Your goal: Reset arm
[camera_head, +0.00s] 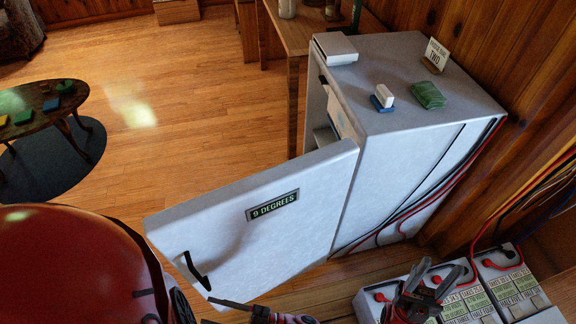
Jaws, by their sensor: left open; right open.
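My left gripper (212,311) is at the bottom edge, below the open fridge door, with its fingers pointing left. It is open with nothing seen between the fingers, and is partly cut off by the frame. My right gripper (438,274) is at the lower right, in front of the batteries (497,283). Its two dark fingers point up and stand apart, with nothing between them. The pale fridge (400,165) stands with its door (270,220) swung wide open towards me. The door carries a "9 DEGREES" plate (273,205) and a black handle (196,270).
On the fridge top are a white box (335,48), a blue-and-white item (383,97), a green packet (427,95) and a sign card (436,52). Red and black cables (440,185) run along its side. A wooden table (297,45) stands behind. The floor at left is clear up to an oval table (40,115).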

